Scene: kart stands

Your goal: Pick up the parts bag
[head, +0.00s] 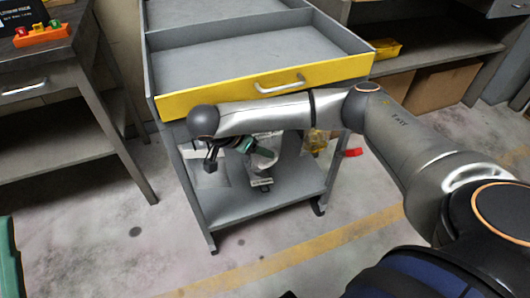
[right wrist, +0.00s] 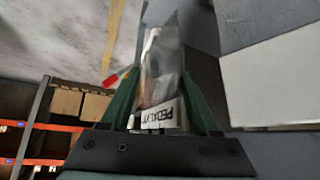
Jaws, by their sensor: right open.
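A clear parts bag (right wrist: 162,75) with a white printed label stands in the right wrist view between the green fingers of my right gripper (right wrist: 160,88). The fingers are open, one on each side of it; I cannot tell whether they touch it. My left gripper is not in view.
The grey cart (head: 230,207) has a lower shelf and a yellow-fronted drawer (head: 350,68) with a handle. Another clear bag (head: 210,174) and a yellowish bag (head: 316,141) are on either side. A red tag (head: 352,152) is at the right. A workbench (head: 60,152) stands left.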

